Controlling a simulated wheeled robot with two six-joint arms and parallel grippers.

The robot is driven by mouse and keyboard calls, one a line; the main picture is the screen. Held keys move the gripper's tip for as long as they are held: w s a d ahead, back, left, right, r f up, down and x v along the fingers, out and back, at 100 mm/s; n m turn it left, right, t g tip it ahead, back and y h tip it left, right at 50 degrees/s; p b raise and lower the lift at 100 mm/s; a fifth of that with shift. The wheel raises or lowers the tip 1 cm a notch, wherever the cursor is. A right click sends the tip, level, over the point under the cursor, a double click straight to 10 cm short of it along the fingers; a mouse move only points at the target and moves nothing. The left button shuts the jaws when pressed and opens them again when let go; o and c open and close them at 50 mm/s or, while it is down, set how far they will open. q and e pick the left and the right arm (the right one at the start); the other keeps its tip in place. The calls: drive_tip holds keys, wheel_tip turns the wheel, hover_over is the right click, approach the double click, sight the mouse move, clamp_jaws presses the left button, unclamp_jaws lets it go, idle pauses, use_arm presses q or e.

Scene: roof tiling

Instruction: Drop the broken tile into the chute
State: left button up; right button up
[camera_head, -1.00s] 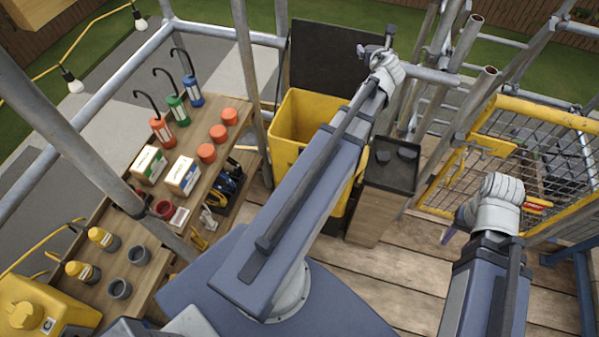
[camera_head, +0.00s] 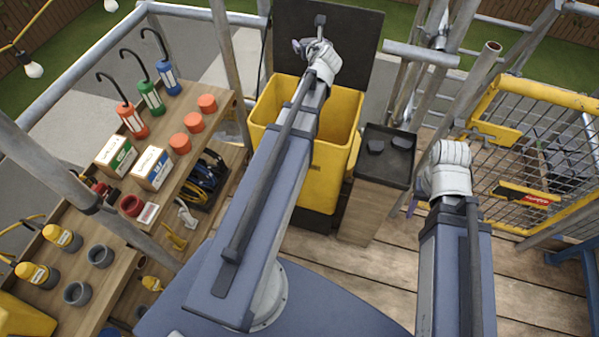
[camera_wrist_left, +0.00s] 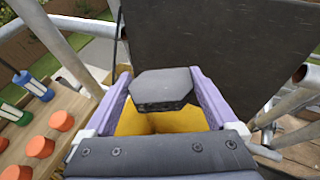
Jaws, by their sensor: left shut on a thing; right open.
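A dark grey tile piece with cut corners (camera_wrist_left: 162,88) sits between the two purple fingers of my left gripper (camera_wrist_left: 160,92) in the left wrist view. The gripper is shut on it. In the head view my left gripper (camera_head: 308,47) is above the back of the yellow chute (camera_head: 338,160), in front of its black back board (camera_head: 350,50). Yellow chute wall (camera_wrist_left: 150,122) shows below the tile in the wrist view. My right gripper (camera_head: 413,204) is open and points down, right of the stand; most of it is hidden by its wrist.
A wooden stand with a dark tray (camera_head: 389,172) holding two dark pieces is right of the chute. A wooden bench (camera_head: 205,140) with bottles, orange pots and boxes is left. A yellow mesh gate (camera_head: 540,95) and scaffold poles (camera_head: 420,52) are on the right.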

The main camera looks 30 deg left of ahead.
use_arm(q)
wheel_tip(320, 180, down, 26)
drive_tip(key=a+b, duration=0.1)
drive_tip(key=b, duration=2.3)
wheel_tip(320, 180, up, 8)
drive_tip(key=n+g+y+p, duration=0.1)
drive_tip(key=n+p, duration=0.1)
drive_tip(key=p, duration=0.5)
drive_tip(key=shift+g+y, duration=0.3)
drive_tip(key=shift+g, duration=0.1)
drive_tip(key=shift+f, duration=0.1)
wheel_tip(320, 180, down, 6)
drive_tip(key=b, duration=0.5)
drive_tip(key=o, duration=1.2)
drive_tip(key=shift+c, duration=0.2)
